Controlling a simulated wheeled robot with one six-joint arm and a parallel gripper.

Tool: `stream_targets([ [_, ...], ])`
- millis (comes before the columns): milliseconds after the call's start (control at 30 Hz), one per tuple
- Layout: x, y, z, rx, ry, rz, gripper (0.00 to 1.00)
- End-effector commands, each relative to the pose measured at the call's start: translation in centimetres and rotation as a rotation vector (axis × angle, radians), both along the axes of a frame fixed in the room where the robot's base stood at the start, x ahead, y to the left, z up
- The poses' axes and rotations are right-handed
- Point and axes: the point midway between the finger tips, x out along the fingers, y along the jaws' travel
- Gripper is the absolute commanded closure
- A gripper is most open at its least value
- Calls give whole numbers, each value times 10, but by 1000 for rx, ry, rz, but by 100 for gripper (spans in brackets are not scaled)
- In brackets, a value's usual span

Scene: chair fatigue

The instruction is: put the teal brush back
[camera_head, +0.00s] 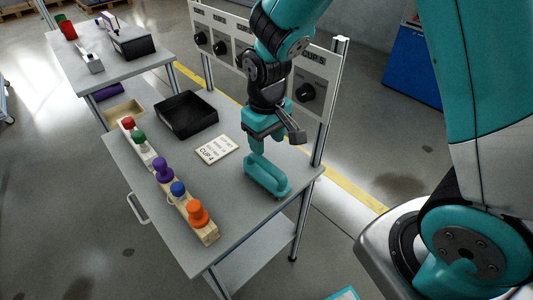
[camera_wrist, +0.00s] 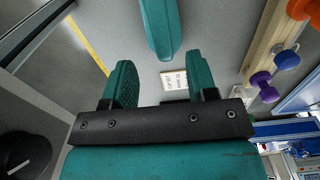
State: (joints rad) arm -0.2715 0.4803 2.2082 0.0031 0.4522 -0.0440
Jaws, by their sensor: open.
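The teal brush (camera_head: 268,180) lies on the grey table near its right edge in the head view. In the wrist view the brush (camera_wrist: 159,25) shows beyond the fingertips, in line with the space between them. My gripper (camera_head: 272,138) is just above and behind the brush in the head view. In the wrist view my gripper (camera_wrist: 161,80) has its two teal fingers wide apart with nothing between them. The brush appears apart from the fingers.
A wooden rack (camera_head: 179,201) with several coloured knobs runs along the table's left side. A black tray (camera_head: 186,116) and a printed card (camera_head: 217,150) lie behind. A panel (camera_head: 313,75) with black dials stands along the back edge. The table between rack and brush is clear.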

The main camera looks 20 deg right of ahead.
Motion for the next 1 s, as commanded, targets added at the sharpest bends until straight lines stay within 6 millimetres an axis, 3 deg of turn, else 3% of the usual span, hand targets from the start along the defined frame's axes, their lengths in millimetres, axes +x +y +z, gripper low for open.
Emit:
stream_targets([
  [233, -2, 1, 31, 6, -3, 3, 47],
  [333, -15, 7, 52, 46, -10, 22, 47],
  [467, -55, 23, 96, 151, -26, 83, 47],
  [600, -112, 37, 138, 263, -41, 178, 47],
  [733, -155, 45, 158, 329, -50, 255, 47],
  [833, -174, 48, 165, 355, -53, 289, 47],
  [1000, -181, 49, 167, 365, -52, 303, 47],
])
